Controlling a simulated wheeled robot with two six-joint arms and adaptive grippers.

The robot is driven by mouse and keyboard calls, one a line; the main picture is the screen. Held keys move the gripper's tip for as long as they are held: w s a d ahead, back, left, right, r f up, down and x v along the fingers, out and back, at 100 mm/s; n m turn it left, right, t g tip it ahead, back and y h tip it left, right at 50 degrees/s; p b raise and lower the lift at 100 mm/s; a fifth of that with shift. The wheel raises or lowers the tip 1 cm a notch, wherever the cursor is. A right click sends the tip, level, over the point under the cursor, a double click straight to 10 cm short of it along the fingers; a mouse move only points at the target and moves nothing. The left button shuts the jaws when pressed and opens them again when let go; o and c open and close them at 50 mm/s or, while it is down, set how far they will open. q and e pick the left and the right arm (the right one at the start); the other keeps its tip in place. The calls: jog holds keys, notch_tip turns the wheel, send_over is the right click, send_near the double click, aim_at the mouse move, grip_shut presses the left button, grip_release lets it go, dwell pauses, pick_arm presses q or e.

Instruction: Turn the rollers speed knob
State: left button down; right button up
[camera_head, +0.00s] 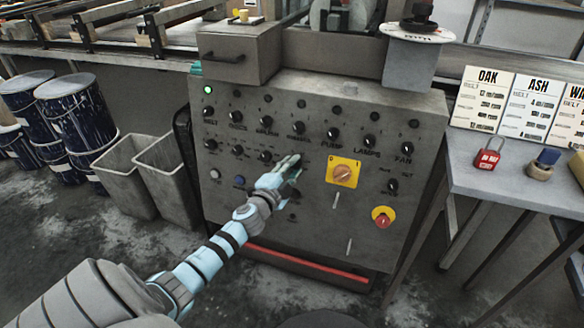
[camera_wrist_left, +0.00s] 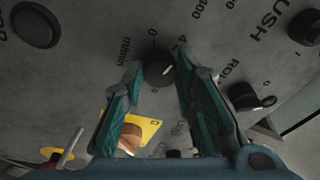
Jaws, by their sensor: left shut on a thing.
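The rollers speed knob (camera_wrist_left: 158,68) is a dark round knob with a white pointer mark, on the grey control panel (camera_head: 420,120). In the left wrist view it sits between my left gripper's (camera_wrist_left: 160,75) two teal fingertips, which close on its sides. A printed scale with "0" and "m/min" shows around it. In the head view my left gripper (camera_head: 290,163) reaches the panel's lower knob row below the rollers switch (camera_head: 298,127) and hides the knob. My right gripper is not in view.
A yellow-plated rotary switch (camera_head: 344,172) is just right of my gripper, with a red emergency button (camera_head: 383,217) lower right. Other dials (camera_head: 266,156) sit close on the left. A side table (camera_head: 520,190) holds a red padlock (camera_head: 487,158). Grey bins (camera_head: 125,180) stand at left.

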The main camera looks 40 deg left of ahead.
pick_arm(q)
jog(key=c, duration=1.3)
grip_release()
jog(key=shift+s, duration=0.1)
jog(key=v, duration=1.2)
